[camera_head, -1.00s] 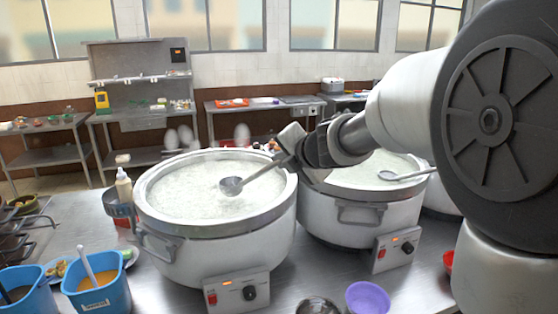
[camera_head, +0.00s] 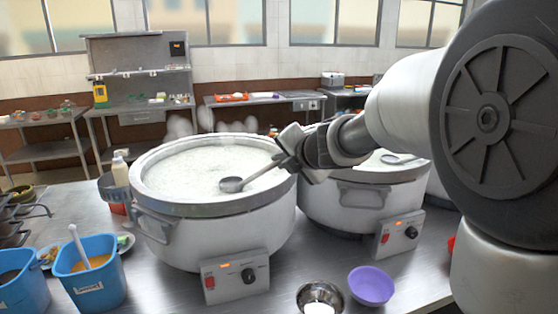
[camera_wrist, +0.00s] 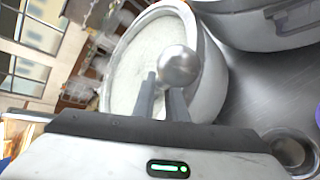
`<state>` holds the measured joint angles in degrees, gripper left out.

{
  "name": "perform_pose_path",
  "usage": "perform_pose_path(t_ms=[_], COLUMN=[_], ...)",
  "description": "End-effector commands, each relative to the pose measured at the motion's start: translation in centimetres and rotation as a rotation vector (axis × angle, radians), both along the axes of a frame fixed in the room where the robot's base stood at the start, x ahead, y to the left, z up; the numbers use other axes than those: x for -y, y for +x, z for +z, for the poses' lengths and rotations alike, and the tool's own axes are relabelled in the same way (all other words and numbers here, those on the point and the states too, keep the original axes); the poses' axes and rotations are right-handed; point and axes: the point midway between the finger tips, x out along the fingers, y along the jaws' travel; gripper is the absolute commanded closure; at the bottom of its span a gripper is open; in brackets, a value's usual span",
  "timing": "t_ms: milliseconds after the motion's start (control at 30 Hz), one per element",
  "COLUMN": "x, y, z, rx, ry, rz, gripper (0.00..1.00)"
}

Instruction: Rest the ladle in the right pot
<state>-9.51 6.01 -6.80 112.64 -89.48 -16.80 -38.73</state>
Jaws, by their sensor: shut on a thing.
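Two large white pots of pale congee stand side by side, the left pot (camera_head: 215,240) and the right pot (camera_head: 362,205). My gripper (camera_head: 285,158) is at the right rim of the left pot and shut on the handle of a steel ladle (camera_head: 231,184). The ladle's bowl is over the left pot's congee; I cannot tell if it touches the surface. In the wrist view the ladle's round bowl (camera_wrist: 178,65) shows just beyond my two fingers (camera_wrist: 161,102). A second ladle (camera_head: 398,159) lies in the right pot, partly hidden by my arm.
A purple bowl (camera_head: 372,287) and a steel bowl (camera_head: 320,297) are on the counter in front. Blue tubs (camera_head: 92,283) stand at the front left. A bottle (camera_head: 121,170) is left of the left pot. Control boxes (camera_head: 236,276) stick out from the pots' fronts.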

Motion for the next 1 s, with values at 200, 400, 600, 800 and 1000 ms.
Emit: perform_pose_path(t_ms=[200,400,600,800,1000], x=[0.07,0.05,0.04,0.04,0.03], y=[0.02,0.02,0.02,0.01,0.01], z=[0.07,0.04,-0.17,-0.48,-0.59], rx=[0.000,0.000,0.001,0.001,0.001], ry=[0.001,0.001,0.001,0.001,0.001], rz=[0.000,0.000,0.000,0.000,0.000], gripper=[1.00,1.00,1.00,1.00,0.78])
